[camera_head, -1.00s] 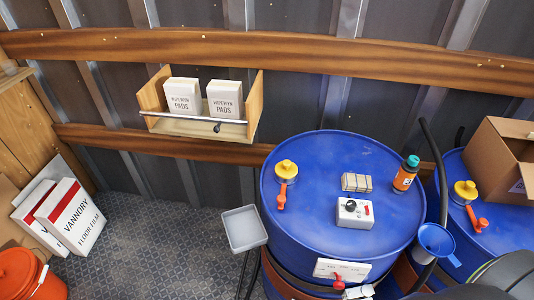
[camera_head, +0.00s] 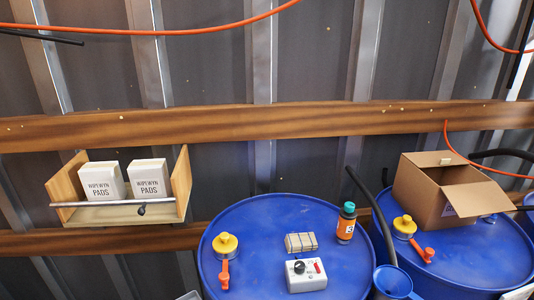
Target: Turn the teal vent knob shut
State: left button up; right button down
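I cannot make out a teal vent knob in this view. The only teal I see is the cap (camera_head: 348,208) on a small orange bottle (camera_head: 345,229), which stands upright on the left blue drum (camera_head: 258,260). That drum also bears a yellow cap (camera_head: 225,244) with an orange-red lever (camera_head: 224,275). A second blue drum (camera_head: 463,268) at the right has a yellow cap (camera_head: 404,226) and an orange-red lever (camera_head: 425,252). Neither of my grippers is in view.
A white control box (camera_head: 306,279) with a black knob and a tan block (camera_head: 300,242) sit on the left drum. An open cardboard box (camera_head: 440,195) stands on the right drum. A blue funnel (camera_head: 392,281) is between them. A wall shelf (camera_head: 110,215) holds two white boxes.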

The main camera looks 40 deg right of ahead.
aim_at(349, 207)
jog(key=z, duration=1.8)
